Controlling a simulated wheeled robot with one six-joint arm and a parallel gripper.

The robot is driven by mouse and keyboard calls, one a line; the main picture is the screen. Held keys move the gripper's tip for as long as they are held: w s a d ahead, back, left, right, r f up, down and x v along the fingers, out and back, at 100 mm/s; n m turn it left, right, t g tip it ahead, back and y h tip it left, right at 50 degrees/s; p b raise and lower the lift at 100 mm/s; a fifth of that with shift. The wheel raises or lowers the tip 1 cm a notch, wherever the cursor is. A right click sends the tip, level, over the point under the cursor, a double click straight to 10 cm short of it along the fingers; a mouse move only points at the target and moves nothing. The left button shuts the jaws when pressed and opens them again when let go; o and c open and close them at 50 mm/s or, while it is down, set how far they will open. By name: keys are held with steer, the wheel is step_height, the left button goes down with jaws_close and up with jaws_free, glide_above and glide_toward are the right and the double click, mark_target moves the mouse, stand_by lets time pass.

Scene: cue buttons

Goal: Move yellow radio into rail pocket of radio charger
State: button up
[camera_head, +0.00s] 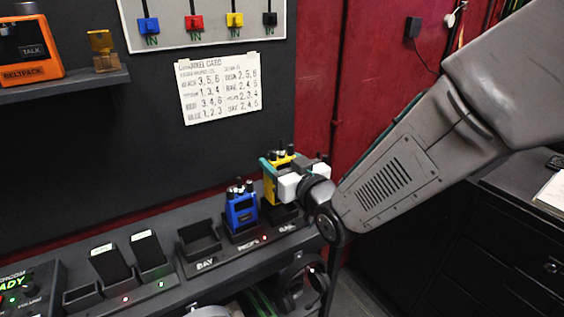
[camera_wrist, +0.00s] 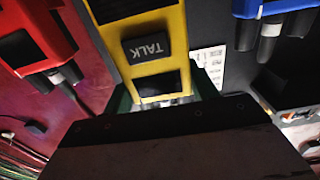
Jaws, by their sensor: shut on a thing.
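The yellow radio (camera_head: 270,190) is upright at the right-hand pocket of the radio charger, the one labelled RAIL (camera_head: 287,228). Its top stands higher than that of the blue radio beside it; I cannot tell how far its base is inside the pocket. My gripper (camera_head: 284,172), white with teal fingers, is shut on the yellow radio near its top. In the wrist view, the yellow radio (camera_wrist: 150,75) shows its TALK button upside down between my fingers. Its lower end is out of that frame.
The blue radio (camera_head: 241,212) stands in the middle pocket, close to the left of the yellow one. The BAY pocket (camera_head: 199,243) is empty. A red radio (camera_wrist: 35,40) shows in the wrist view. A printed card (camera_head: 219,88) hangs on the wall behind.

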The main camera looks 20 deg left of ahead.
steer(key=shift+f, duration=2.95)
steer(key=o, duration=1.2)
steer(key=shift+c, duration=0.2)
steer(key=v, duration=0.8)
